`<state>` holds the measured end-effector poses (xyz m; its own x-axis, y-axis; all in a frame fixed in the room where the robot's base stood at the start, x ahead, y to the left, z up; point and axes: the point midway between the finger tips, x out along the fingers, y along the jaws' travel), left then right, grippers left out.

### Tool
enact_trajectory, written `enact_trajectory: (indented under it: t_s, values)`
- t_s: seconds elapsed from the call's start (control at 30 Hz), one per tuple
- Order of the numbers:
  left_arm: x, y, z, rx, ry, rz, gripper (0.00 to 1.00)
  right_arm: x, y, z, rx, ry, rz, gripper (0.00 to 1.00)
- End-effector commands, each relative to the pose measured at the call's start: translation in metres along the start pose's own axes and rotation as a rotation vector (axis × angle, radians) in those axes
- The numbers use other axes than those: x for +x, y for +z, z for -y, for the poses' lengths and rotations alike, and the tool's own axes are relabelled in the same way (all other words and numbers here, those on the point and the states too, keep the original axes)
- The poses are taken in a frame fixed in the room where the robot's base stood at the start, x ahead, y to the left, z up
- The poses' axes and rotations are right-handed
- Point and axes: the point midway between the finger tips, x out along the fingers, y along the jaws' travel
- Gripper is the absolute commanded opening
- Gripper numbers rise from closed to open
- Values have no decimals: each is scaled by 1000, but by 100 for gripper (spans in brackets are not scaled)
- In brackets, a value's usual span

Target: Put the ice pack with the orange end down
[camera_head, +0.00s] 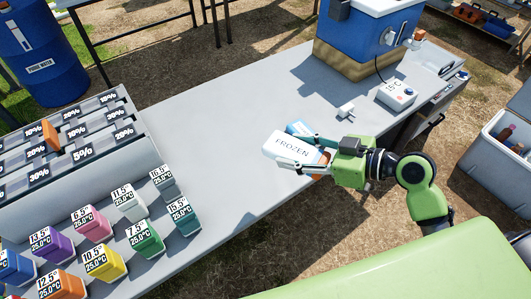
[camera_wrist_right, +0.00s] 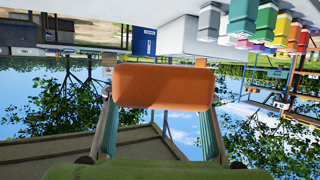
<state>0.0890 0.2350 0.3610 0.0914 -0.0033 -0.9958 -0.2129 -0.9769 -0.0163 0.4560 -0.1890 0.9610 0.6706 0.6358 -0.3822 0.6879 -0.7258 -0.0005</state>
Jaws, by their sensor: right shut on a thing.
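The ice pack (camera_head: 294,146) is white with dark "FROZEN" lettering and an orange end. My right gripper (camera_head: 303,151) is shut on it, one finger along each side. The pack is held near the front right edge of the grey table, its white part pointing left and its orange end toward my gripper. I cannot tell whether it touches the table. The orange end (camera_wrist_right: 163,87) fills the middle of the right wrist view, between the two fingers. My left gripper is in neither view.
A light blue thing (camera_head: 299,128) shows just behind the pack, partly hidden. A white plug (camera_head: 345,110), a small control box (camera_head: 397,94) and a blue cooler (camera_head: 362,40) stand at the right. Several coloured blocks and a labelled rack (camera_head: 140,150) fill the left. The table's middle (camera_head: 220,110) is clear.

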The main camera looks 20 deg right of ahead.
Motion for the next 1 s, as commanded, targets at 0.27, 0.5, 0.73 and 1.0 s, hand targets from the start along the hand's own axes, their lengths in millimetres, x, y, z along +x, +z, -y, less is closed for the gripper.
enact_trajectory:
  t_s: [0.27, 0.5, 0.73, 1.0]
  values:
    - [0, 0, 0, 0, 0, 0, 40, 64, 46, -10, 97, 225, -3, 18]
    - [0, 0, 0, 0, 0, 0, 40, 103, 56, -2, 143, 336, -7, 18]
    - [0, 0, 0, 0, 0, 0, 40, 136, 47, 18, 167, 396, -9, 18]
    - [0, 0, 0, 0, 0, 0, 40, 160, 28, 44, 172, 413, -6, 18]
